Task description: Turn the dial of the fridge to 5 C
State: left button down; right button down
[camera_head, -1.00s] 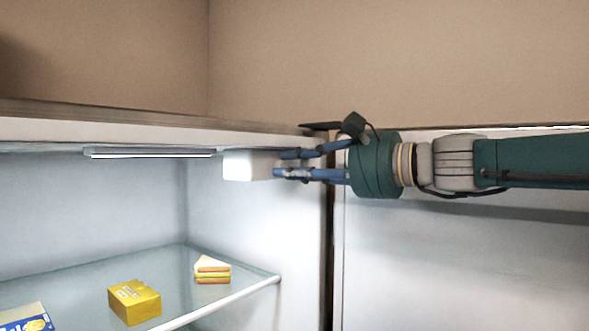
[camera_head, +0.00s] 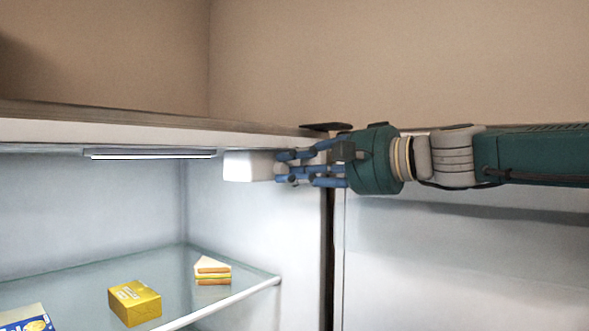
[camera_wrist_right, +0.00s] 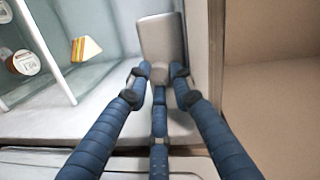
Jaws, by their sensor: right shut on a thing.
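The fridge's white control box (camera_head: 248,166) is fixed to the upper right inner wall, just under the ceiling. It also shows in the wrist view as a grey-white block (camera_wrist_right: 162,35). My right gripper (camera_head: 283,169) reaches it from the right. Its blue fingers are closed around the small round dial (camera_wrist_right: 160,72) on the box's face, as the wrist view shows. The fingers mostly hide the dial, and I cannot read any marks or setting on it. My left gripper is in neither view.
A glass shelf (camera_head: 263,282) lies below, holding a sandwich (camera_head: 212,271), a yellow box (camera_head: 134,303) and a blue package (camera_head: 26,318). A light strip (camera_head: 150,154) runs under the fridge ceiling. The open door (camera_head: 450,270) stands at right, below my right arm.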

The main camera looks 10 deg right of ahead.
jog(key=shift+f, duration=0.1)
jog(key=c, duration=1.8)
grip_release()
jog(key=shift+s, duration=0.1)
jog(key=v, duration=1.2)
